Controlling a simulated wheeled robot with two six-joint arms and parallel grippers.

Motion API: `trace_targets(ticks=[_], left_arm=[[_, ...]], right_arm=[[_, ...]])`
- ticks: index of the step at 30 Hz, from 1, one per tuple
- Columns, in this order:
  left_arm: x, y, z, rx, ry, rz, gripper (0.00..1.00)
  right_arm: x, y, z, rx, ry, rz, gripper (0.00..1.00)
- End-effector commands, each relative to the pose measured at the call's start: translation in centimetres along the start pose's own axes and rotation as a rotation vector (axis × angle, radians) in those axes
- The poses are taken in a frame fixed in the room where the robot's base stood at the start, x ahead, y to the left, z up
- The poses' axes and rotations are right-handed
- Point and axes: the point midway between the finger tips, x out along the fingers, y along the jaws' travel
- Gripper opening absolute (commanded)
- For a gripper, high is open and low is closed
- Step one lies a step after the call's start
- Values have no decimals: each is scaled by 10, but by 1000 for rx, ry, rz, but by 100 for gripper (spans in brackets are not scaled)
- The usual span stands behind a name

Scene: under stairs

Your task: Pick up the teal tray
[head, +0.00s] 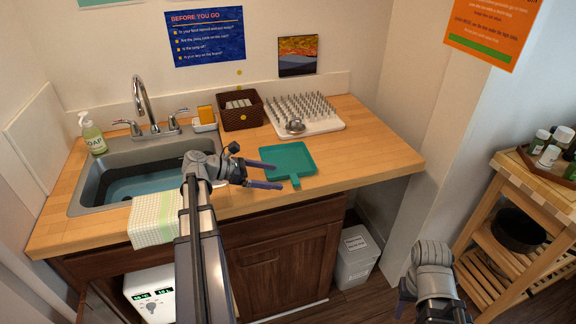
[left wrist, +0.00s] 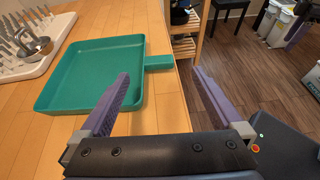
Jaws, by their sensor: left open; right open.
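The teal tray (head: 290,158) lies flat on the wooden counter, its short handle pointing toward the front edge. It also shows in the left wrist view (left wrist: 88,75), with its handle (left wrist: 160,62) reaching to the counter edge. My left gripper (head: 277,175) is open and empty beside the tray's left side, close to the handle. In the left wrist view the handle appears between the two purple fingers (left wrist: 160,74), beyond their tips. My right gripper (head: 432,312) is open, low at the bottom right, away from the counter; its fingers are partly cut off.
A white spiked rack (head: 322,122) with a metal strainer (head: 295,127) stands behind the tray. A brown basket (head: 240,112) is left of the rack, and a sink (head: 110,165) is farther left. The counter right of the tray is clear. A wooden cart (head: 510,190) stands at right.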

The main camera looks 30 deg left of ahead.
Motion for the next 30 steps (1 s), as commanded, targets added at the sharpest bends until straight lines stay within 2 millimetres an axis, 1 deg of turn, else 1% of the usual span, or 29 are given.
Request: trace_targets(ticks=[1, 3, 8, 11, 14, 18, 21, 28, 30], left_arm=[[8, 0, -2, 1, 0, -3, 100], [14, 0, -2, 2, 1, -2, 100], [17, 0, 0, 1, 1, -1, 100], [23, 1, -1, 2, 1, -2, 100], [35, 2, -2, 2, 1, -3, 100], [56, 4, -2, 3, 2, -4, 100], [67, 4, -2, 3, 2, -3, 100], [68, 4, 0, 2, 2, -1, 100], [68, 4, 0, 2, 2, -1, 92]], right_arm=[[5, 0, 0, 0, 0, 0, 50], [7, -1, 0, 0, 0, 0, 50], [7, -1, 0, 0, 0, 0, 50], [10, -1, -1, 0, 0, 0, 50], [15, -1, -1, 0, 0, 0, 50], [23, -2, -2, 0, 0, 0, 50], [26, -2, -2, 0, 0, 0, 50], [25, -2, -2, 0, 0, 0, 50], [25, -2, -2, 0, 0, 0, 50]])
